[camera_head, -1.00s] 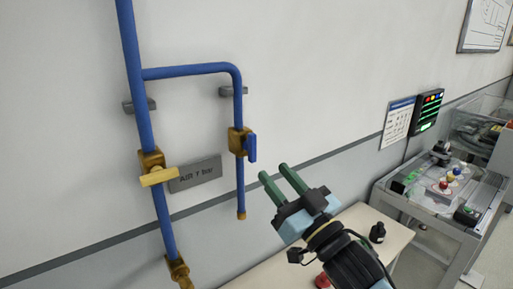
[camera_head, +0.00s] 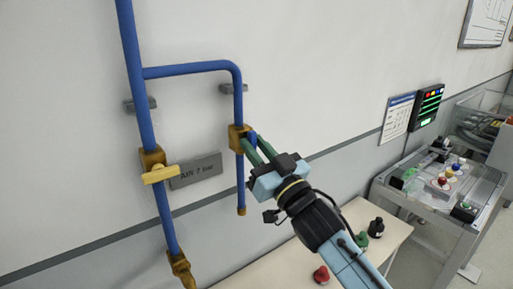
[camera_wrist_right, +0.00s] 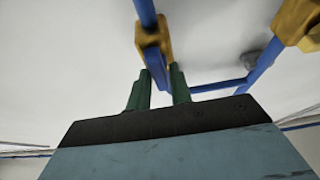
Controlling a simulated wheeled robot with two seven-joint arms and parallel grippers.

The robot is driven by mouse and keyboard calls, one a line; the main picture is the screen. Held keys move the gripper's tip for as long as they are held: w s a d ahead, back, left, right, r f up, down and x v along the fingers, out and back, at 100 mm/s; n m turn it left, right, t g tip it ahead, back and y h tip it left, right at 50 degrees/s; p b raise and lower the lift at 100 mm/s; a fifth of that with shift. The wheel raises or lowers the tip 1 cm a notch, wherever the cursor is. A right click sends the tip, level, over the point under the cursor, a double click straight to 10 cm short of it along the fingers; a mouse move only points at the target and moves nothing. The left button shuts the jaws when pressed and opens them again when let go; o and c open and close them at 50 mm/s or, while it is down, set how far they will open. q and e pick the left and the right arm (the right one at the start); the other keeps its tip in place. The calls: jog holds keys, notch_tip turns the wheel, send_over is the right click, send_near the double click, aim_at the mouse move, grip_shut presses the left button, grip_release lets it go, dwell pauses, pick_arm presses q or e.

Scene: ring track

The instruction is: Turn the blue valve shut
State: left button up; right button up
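The blue valve handle (camera_head: 252,136) sits on a brass valve body (camera_head: 236,138) on the thinner blue branch pipe, and appears to hang down along the pipe. My right gripper (camera_head: 254,150) is at this valve with its two green fingers reaching to the handle. In the right wrist view the blue handle (camera_wrist_right: 157,70) lies between the fingertips (camera_wrist_right: 159,73), below the brass body (camera_wrist_right: 152,38). The fingers look apart, with no clear grip on the handle. In the head view they partly cover the handle. My left gripper is not in view.
A yellow-handled valve (camera_head: 159,174) is on the thick blue pipe (camera_head: 138,90) to the left. A grey sign (camera_head: 195,170) is between the pipes. A table (camera_head: 272,272) with red and black knobs stands below; a machine bench (camera_head: 447,205) is at right.

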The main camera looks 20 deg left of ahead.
grip_shut()
jog(key=shift+n+g+y, duration=0.3)
jog(key=shift+n, duration=0.2)
jog(key=n+g+y+p, duration=0.1)
jog(key=n+g, duration=0.1)
jog(key=n, duration=0.3)
jog(key=n+g+p, duration=0.1)
jog(key=n, duration=0.2)
jog(key=n+g+p, duration=0.1)
jog(key=n+g, duration=0.1)
jog(key=n, duration=0.1)
jog(key=shift+n, duration=0.3)
jog(key=n+g+p, duration=0.1)
jog(key=n, duration=0.2)
jog(key=n+g+p, duration=0.1)
jog(key=n+p, duration=0.1)
jog(key=n, duration=0.1)
jog(key=shift+r+g+h+p, duration=0.1)
jog(key=shift+g+h+p, duration=0.2)
jog(key=shift+n+g+h+p, duration=0.3)
jog(key=shift+n+h+p, duration=0.3)
jog(key=shift+n+p, duration=1)
jog(key=shift+n, duration=0.4)
jog(key=shift+f, duration=0.2)
